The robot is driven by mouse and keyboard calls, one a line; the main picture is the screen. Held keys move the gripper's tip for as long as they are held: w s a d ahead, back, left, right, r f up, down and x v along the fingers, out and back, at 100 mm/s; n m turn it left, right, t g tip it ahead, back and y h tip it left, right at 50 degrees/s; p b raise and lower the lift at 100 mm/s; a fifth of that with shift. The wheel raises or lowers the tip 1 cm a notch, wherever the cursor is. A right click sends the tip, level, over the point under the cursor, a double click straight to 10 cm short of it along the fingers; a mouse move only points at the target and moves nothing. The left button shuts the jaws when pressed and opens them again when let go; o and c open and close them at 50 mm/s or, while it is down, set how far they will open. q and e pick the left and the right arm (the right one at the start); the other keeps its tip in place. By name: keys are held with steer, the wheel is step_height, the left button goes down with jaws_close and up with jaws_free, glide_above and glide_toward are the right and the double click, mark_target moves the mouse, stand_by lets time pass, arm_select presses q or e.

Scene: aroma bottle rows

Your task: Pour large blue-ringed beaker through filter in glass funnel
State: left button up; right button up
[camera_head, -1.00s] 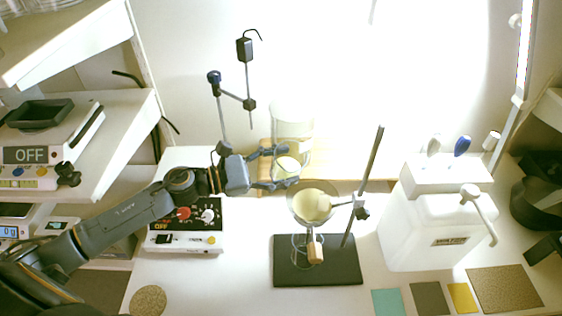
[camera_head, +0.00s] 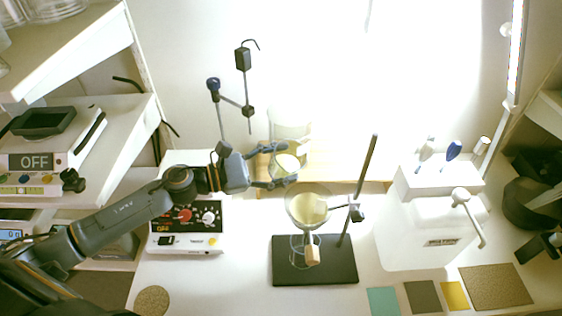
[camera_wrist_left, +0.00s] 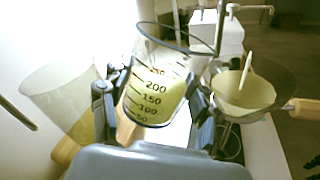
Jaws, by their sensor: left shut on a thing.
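My left gripper (camera_head: 286,165) is shut around a clear beaker (camera_wrist_left: 156,98) with dark graduation marks and pale yellow liquid inside. In the head view the beaker (camera_head: 285,168) is just up and left of the glass funnel (camera_head: 298,215). The funnel holds a cream filter (camera_head: 311,208) and sits over a glass vessel with a wooden piece (camera_head: 313,253). The funnel also shows right of the beaker in the left wrist view (camera_wrist_left: 270,85). No pouring stream shows. My right gripper is out of view.
A ring stand with a black base (camera_head: 325,275) carries the funnel. A larger beaker (camera_head: 290,122) stands behind my gripper on a wooden shelf (camera_head: 345,170). A hotplate stirrer (camera_head: 185,240) is left, a white tank (camera_head: 415,235) right. Coloured mats (camera_head: 383,301) lie in front.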

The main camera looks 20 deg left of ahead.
arm_select(q)
steer(key=shift+s+d+r+m+p, duration=0.1)
steer(key=shift+r+m+p, duration=0.1)
steer(key=shift+r+p, duration=0.5)
steer(key=shift+s+d+r+m+p, duration=0.1)
steer(key=shift+r+m+p, duration=0.1)
steer(key=shift+r+p, duration=0.5)
steer(key=shift+s+d+r+m+y+p, duration=0.2)
steer(key=shift+r+m+p, duration=0.15)
steer(key=shift+r+p, duration=0.3)
steer(key=shift+s+d+r+m+y+p, duration=0.15)
steer(key=shift+r+m+p, duration=0.25)
steer(key=shift+p, duration=0.4)
steer(key=shift+d, duration=0.1)
steer(key=shift+s+d+f+m, duration=0.1)
steer(key=shift+f+m, duration=0.15)
steer(key=shift+m, duration=0.4)
steer(key=shift+r+m+y+p, duration=0.25)
steer(key=shift+r+m+p, duration=0.15)
steer(key=shift+m+p, duration=0.5)
steer(key=shift+f+m, duration=0.35)
steer(key=shift+m, duration=0.45)
steer(key=shift+f+m, duration=0.1)
steer(key=shift+m, duration=0.2)
